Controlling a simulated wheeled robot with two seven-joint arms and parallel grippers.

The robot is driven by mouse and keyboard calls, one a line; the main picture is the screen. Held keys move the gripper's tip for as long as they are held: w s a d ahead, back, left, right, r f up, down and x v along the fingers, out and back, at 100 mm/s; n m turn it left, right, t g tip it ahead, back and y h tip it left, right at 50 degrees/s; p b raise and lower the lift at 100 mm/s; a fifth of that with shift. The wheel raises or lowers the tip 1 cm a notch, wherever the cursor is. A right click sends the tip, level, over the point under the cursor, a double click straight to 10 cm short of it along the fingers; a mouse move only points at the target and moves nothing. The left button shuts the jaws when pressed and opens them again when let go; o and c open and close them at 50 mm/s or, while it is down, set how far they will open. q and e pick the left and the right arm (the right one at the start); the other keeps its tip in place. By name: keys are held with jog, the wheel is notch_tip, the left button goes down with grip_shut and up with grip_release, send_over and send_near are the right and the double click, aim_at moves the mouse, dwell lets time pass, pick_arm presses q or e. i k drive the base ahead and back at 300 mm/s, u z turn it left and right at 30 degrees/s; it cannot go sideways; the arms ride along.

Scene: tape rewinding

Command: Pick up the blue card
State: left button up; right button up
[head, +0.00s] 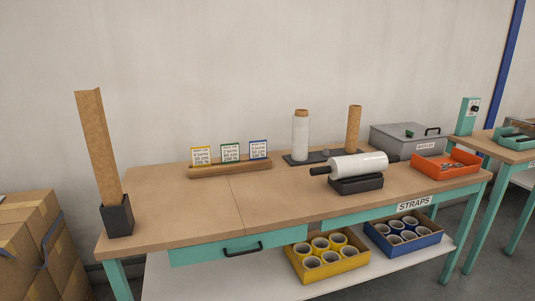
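The blue card (259,150) stands upright at the right end of a wooden card holder (230,170) on the workbench (200,219). It has a blue border and small printed text. A green-bordered card (230,153) stands in the middle of the holder, and a yellow-bordered card (201,157) stands at its left end. Neither of my grippers shows in the head view.
A tall cardboard corner post (97,145) stands in a black base at the left. White film rolls, one upright (300,136) and one lying (357,167), are right of the cards. An orange tray (446,164) is further right. The bench front before the cards is clear.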

aim_at(257, 149)
jog(key=z, duration=1.8)
jog(key=i, duration=1.5)
jog(key=u, duration=2.85)
